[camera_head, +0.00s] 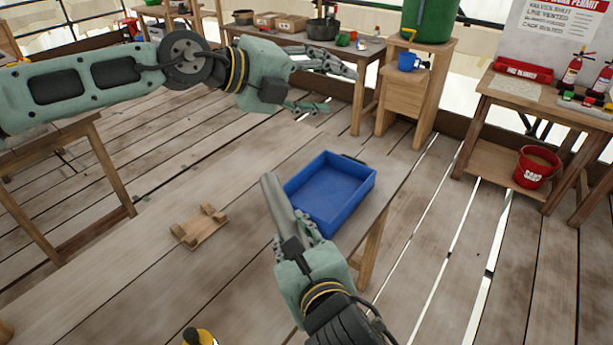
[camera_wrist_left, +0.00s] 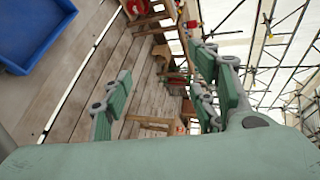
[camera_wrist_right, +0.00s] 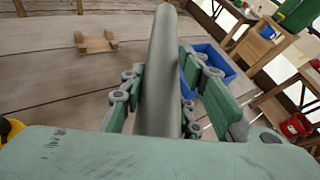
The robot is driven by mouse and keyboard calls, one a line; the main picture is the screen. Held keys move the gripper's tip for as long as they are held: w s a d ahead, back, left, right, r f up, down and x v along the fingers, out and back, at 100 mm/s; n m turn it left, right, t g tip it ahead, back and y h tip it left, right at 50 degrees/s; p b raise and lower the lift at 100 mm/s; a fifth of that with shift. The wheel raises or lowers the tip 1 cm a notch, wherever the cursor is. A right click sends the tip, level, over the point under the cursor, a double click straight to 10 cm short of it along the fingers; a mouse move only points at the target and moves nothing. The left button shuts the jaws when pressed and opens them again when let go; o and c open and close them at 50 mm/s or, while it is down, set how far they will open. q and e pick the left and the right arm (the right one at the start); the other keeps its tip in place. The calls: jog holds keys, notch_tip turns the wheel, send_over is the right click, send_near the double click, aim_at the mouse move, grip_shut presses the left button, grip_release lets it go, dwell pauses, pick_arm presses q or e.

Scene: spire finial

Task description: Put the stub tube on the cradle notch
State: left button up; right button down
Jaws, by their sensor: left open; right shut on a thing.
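The stub tube (camera_head: 279,212) is a grey metal cylinder. My right gripper (camera_head: 291,236) is shut on it and holds it above the table, beside the blue tray; the tube (camera_wrist_right: 158,75) points away from the gripper in the right wrist view. The wooden cradle (camera_head: 200,227), a small block with raised ends, lies on the table left of the tube, apart from it; it also shows in the right wrist view (camera_wrist_right: 97,43). Its notch is empty. My left gripper (camera_head: 335,88) is open and empty, high above the far side of the table.
The blue tray (camera_head: 331,190) stands empty at the table's right end. A yellow and black object (camera_head: 199,337) is at the near edge. The wooden table (camera_head: 130,270) is clear around the cradle. Side tables with extinguishers (camera_head: 573,69) and a red sand bucket (camera_head: 536,167) stand right.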

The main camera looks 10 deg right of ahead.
pick_arm(q)
jog(key=s+d+f+m+g+y, duration=0.2)
jog(key=s+d+f+g+y, duration=0.1)
jog(key=s+d, duration=0.35)
jog(key=t+y, duration=0.2)
jog(key=y, duration=1.1)
send_near(289, 209)
jog(key=shift+n, duration=0.4)
jog(key=x, duration=1)
jog(key=shift+w+a+f, duration=0.1)
jog(key=shift+f, duration=0.2)
